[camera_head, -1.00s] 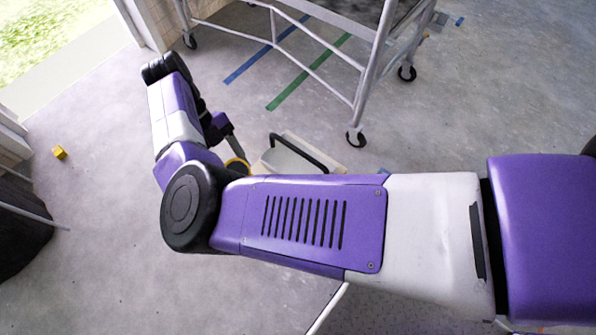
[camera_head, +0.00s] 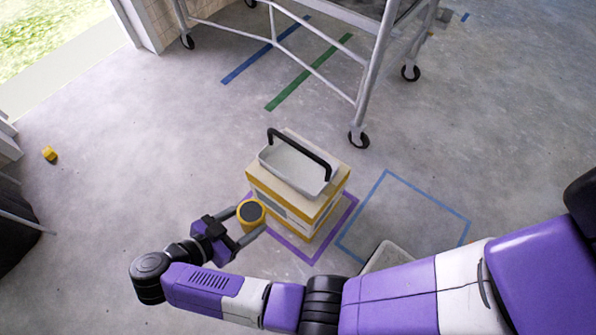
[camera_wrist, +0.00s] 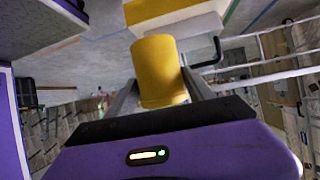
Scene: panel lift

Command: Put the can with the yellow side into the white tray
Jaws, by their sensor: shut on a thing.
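The can with the yellow side (camera_head: 251,214) has a dark top and is upright or nearly so between the fingers of my gripper (camera_head: 249,226). In the wrist view the yellow can (camera_wrist: 159,72) sits between the two grey fingers of my gripper (camera_wrist: 158,85), which is shut on it. The white tray (camera_head: 295,166) has a black handle and rests on top of a white and yellow box (camera_head: 325,208). The can is just left of that box and tray, outside the tray. The visible tray floor looks empty.
A purple floor outline (camera_head: 299,253) surrounds the box, with a blue outline (camera_head: 400,183) to its right. A wheeled metal frame (camera_head: 368,85) stands behind. A small yellow block (camera_head: 50,154) lies far left.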

